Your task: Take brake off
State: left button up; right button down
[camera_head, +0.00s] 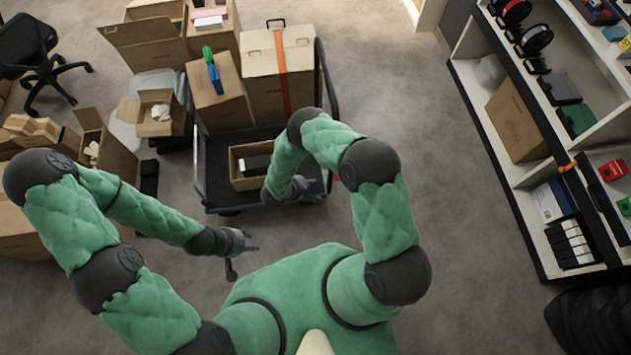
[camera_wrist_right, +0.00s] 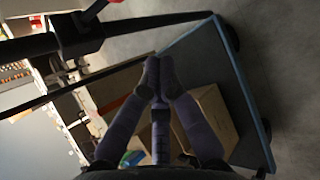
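A dark platform trolley (camera_head: 215,180) with a blue-grey rim stands in the middle of the head view, loaded with cartons. Its deck rim (camera_wrist_right: 232,75) and wheels show in the right wrist view. A small red spot (camera_head: 336,178) shows at the trolley's right side; I cannot tell if it is the brake. My right gripper (camera_head: 306,190) is over the trolley's near right corner. In the wrist view its fingertips (camera_wrist_right: 158,72) meet with nothing seen between them. My left gripper (camera_head: 246,258) is apart from the trolley, near its front edge, fingers spread and empty.
An open wooden-coloured box (camera_head: 238,165) with a black item sits on the deck near my right gripper. The trolley's black handle frame (camera_head: 325,85) rises at its right. Cartons crowd the left; a shelf unit (camera_head: 530,200) stands right. Floor between trolley and shelf is clear.

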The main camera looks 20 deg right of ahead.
jog(key=b+x, duration=0.2)
jog(key=x, duration=0.6)
jog(key=shift+s+d+r, duration=1)
jog(key=shift+s+r, duration=0.05)
jog(key=shift+r, duration=0.2)
jog(key=shift+s, duration=0.1)
